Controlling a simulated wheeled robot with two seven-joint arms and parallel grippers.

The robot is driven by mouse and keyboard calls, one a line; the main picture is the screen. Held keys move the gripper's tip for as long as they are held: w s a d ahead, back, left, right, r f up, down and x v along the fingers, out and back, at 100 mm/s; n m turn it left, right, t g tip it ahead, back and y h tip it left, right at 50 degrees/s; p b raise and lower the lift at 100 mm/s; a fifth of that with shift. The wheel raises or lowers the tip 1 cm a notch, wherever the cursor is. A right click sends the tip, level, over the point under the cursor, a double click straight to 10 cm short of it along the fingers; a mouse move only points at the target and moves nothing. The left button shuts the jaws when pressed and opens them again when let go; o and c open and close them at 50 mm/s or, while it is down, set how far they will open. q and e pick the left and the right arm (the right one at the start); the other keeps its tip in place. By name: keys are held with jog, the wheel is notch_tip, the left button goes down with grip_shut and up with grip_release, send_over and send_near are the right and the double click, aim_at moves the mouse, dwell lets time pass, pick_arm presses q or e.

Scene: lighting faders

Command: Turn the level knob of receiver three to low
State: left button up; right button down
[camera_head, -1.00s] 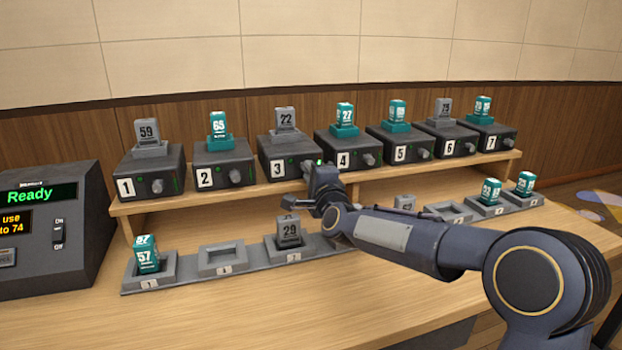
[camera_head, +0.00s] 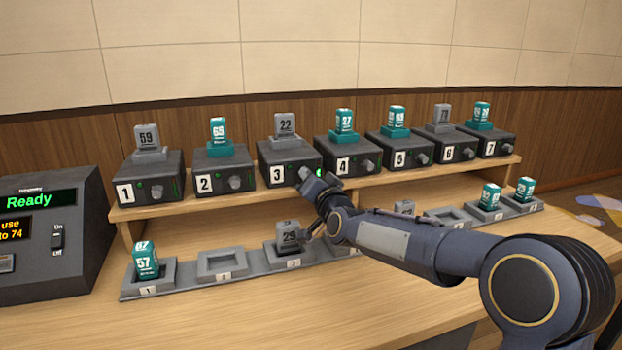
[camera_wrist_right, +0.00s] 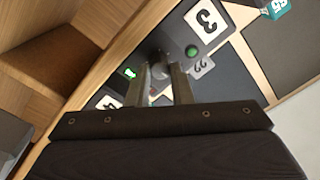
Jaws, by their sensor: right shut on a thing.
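Receiver three (camera_head: 286,160) is a dark box marked 3 on the shelf, with a grey pack marked 22 on its top. My right gripper (camera_head: 311,181) is at its front, low on the right side. In the right wrist view the two fingers (camera_wrist_right: 172,84) are shut on the round grey level knob (camera_wrist_right: 160,68). A lit green button (camera_wrist_right: 191,50) shows beside the knob, and the white 3 label (camera_wrist_right: 207,20) is above. The knob's pointer and the exact setting are hidden by the fingers. My left gripper is not in view.
Receiver two (camera_head: 224,166) and receiver four (camera_head: 362,155) stand close on either side. Below the shelf, a row of trays (camera_head: 222,263) holds several packs. A console reading Ready (camera_head: 45,235) stands at the left.

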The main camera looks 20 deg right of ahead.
jog(key=n+p, duration=0.1)
jog(key=n, duration=1.1)
jog(key=n+g+p, duration=0.1)
jog(key=n+p, duration=0.1)
jog(key=n, duration=1.1)
jog(key=shift+a+h, duration=0.15)
jog(key=shift+h, duration=0.15)
jog(key=shift+n, duration=0.3)
jog(key=c, duration=1.3)
grip_release()
